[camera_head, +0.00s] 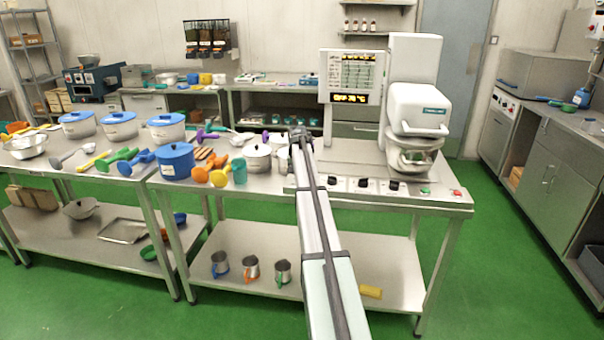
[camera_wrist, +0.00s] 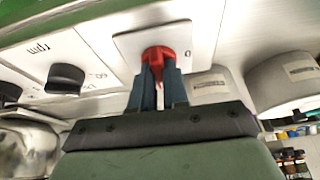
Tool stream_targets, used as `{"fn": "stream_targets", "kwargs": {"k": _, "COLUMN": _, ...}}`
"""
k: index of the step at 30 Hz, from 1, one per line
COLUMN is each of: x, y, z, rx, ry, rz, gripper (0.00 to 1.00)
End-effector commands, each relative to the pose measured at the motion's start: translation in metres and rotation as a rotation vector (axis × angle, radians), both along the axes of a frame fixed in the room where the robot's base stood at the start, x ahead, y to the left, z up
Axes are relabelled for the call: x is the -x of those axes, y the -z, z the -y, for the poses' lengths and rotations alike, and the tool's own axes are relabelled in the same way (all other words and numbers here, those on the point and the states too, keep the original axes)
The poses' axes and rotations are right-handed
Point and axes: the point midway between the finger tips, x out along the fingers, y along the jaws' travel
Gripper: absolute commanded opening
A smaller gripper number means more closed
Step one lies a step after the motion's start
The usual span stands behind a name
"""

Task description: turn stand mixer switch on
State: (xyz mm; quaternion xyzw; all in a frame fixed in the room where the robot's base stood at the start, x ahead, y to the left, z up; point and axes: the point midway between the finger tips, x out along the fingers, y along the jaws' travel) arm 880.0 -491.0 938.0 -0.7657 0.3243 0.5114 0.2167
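The stand mixer (camera_head: 418,105) is white and stands at the right end of the middle table, with its bowl (camera_head: 412,160) under the head. A red switch knob (camera_wrist: 158,54) on a pale plate (camera_wrist: 190,42) marked "0" shows in the wrist view. My gripper (camera_wrist: 158,76) has its two blue-grey fingers on either side of this knob, closed in on it. In the head view my arm reaches to the panel's left end; its links hide the fingers and the red knob. I cannot tell the knob's exact angle.
The control panel (camera_head: 450,196) has several black knobs; one black knob (camera_wrist: 66,78) is beside the plate in the wrist view. A display (camera_head: 352,78) stands left of the mixer. A pot (camera_head: 258,158), a blue pot (camera_head: 176,161) and utensils crowd the table left of my arm.

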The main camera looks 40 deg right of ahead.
Motion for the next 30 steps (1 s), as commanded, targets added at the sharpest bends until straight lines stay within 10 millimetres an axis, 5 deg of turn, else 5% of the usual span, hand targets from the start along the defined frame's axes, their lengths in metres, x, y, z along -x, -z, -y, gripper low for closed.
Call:
{"fn": "stream_targets", "kwargs": {"k": 8, "x": 0.001, "y": 0.001, "z": 0.0, "rx": -0.002, "ry": 0.0, "rz": -0.003, "gripper": 0.39}}
{"fn": "stream_targets", "kwargs": {"k": 17, "x": 0.001, "y": -0.002, "z": -0.001, "rx": 0.0, "ry": -0.001, "rz": -0.001, "gripper": 0.39}}
{"fn": "stream_targets", "kwargs": {"k": 30, "x": 0.02, "y": -0.067, "z": -0.02, "rx": 0.0, "ry": 0.0, "rz": 0.001, "gripper": 0.39}}
